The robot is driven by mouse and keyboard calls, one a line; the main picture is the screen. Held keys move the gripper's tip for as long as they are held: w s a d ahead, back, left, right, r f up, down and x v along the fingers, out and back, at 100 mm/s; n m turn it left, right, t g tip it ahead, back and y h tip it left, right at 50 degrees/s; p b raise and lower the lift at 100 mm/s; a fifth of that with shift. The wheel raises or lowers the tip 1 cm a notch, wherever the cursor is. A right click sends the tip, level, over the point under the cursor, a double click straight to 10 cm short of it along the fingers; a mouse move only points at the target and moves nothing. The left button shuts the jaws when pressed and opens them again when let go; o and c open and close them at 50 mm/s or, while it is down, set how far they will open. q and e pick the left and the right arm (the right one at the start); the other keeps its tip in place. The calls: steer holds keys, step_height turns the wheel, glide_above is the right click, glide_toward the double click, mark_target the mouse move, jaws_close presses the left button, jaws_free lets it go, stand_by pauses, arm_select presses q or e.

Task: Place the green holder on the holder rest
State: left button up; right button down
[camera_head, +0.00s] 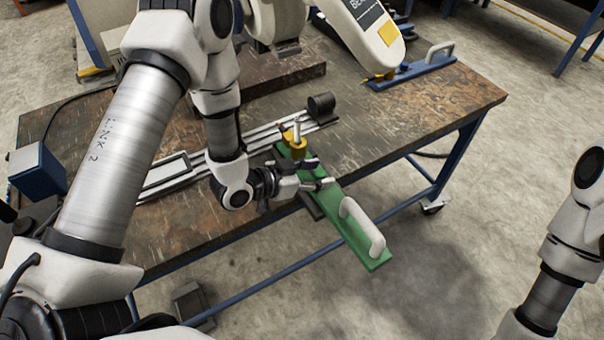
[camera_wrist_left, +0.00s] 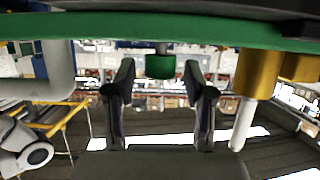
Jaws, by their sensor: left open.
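The green holder (camera_head: 338,212) is a long flat bar with a white handle (camera_head: 375,228) at its near end and a yellow fitting (camera_head: 292,142) with a white pin at its far end. It reaches out past the table's front edge. A dark piece (camera_head: 311,206) shows beside or under its middle; I cannot tell if this is the holder rest. My left gripper (camera_head: 325,172) is open at the bar's middle. In the left wrist view, the bar (camera_wrist_left: 115,28) crosses the top, and a short green knob (camera_wrist_left: 160,66) lies between the open fingertips, without clear contact.
A blue holder (camera_head: 413,72) with a white handle lies at the table's back right. A metal rail (camera_head: 262,138) with a black cylinder (camera_head: 321,104) lies behind the green holder. A white machine arm (camera_head: 365,35) hangs above.

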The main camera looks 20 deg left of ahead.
arm_select(q)
steer(key=v, duration=1.1)
steer(key=shift+s+a, duration=0.15)
steer(key=shift+s, duration=0.05)
